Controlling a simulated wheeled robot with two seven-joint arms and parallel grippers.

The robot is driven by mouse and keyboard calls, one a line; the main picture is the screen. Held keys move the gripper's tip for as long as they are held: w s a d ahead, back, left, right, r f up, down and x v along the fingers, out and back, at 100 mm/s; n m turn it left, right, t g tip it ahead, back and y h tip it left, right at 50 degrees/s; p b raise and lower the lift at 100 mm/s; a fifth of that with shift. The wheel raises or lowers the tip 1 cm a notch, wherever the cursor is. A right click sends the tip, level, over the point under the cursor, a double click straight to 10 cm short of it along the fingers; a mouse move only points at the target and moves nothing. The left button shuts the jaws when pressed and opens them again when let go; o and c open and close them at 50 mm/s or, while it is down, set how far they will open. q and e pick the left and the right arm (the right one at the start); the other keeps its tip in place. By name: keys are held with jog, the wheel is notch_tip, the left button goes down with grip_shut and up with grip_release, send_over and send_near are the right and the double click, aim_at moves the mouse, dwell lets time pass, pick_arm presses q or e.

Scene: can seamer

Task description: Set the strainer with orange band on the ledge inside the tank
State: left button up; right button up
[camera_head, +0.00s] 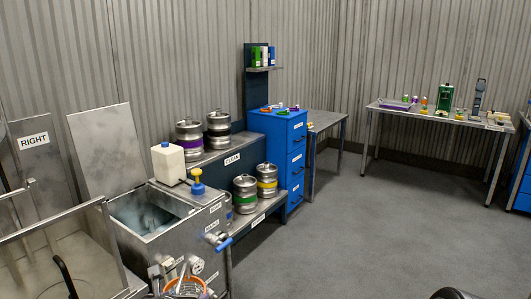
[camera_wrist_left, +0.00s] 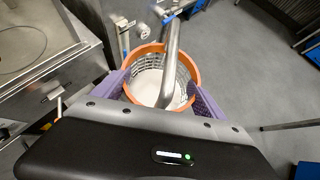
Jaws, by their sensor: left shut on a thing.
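The strainer with the orange band (camera_head: 185,288) is at the bottom edge of the head view, in front of the metal tank (camera_head: 205,226) and outside its opening. In the left wrist view the strainer (camera_wrist_left: 139,93) is a mesh basket with a pale inside and an orange rim. The purple fingers of my left gripper (camera_wrist_left: 163,88) are shut on it, one on each side. A metal tube crosses the basket's opening; I cannot tell whether it touches. The tank is open, with a bluish inside; its ledge cannot be made out. My right gripper is not in view.
A blue-handled valve (camera_head: 219,240) sticks out of the tank's front. A white jug (camera_head: 168,163) and a yellow-topped blue bottle (camera_head: 197,183) stand at its back edge. A metal frame (camera_head: 50,222) is on the left. Kegs (camera_head: 245,194) stand behind.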

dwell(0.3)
pick_arm(q)
jog(key=s+f, duration=0.4)
jog(key=f, duration=0.1)
dwell(0.4)
dwell(0.9)
jog(key=shift+w+r, duration=0.25)
jog(key=shift+r, duration=0.6)
jog(key=shift+w+r, duration=0.3)
jog(key=shift+r, duration=0.55)
jog(key=shift+w+r, duration=0.25)
jog(key=shift+r, duration=0.6)
